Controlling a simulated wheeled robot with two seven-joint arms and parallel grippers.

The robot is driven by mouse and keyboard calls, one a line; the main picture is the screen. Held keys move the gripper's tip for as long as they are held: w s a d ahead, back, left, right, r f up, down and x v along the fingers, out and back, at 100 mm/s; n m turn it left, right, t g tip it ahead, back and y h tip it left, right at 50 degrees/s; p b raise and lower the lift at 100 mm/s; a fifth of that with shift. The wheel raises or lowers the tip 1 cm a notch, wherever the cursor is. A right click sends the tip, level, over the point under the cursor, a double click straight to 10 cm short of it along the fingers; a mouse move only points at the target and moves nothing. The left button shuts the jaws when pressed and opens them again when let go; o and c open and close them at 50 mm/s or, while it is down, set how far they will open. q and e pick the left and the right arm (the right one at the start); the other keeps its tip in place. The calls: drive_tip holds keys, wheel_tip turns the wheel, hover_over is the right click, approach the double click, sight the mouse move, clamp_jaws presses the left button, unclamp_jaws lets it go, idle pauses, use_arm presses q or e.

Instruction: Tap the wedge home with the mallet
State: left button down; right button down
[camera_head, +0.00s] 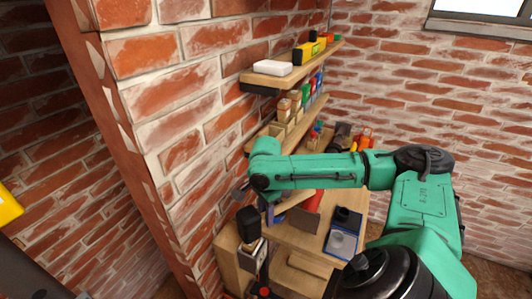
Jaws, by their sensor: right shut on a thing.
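My right arm reaches in from the right, and its gripper (241,192) is beside the near corner of the brick wall. The gripper is small and mostly dark here. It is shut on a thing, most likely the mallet. A black, blocky shape that looks like the mallet's head (248,221) shows just below it, above the bench's left end. The handle cannot be made out clearly. I cannot pick out the wedge; it is hidden or too small to tell. My left gripper is not in view.
A wooden bench (292,238) stands below the arm, with a blue-grey tray (342,241) on its right. Shelves on the wall hold a white box (273,68), a yellow-black case (305,53) and several small bins. The brick wall corner (165,150) stands close on the left.

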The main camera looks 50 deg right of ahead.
drive_tip(key=shift+r, duration=3)
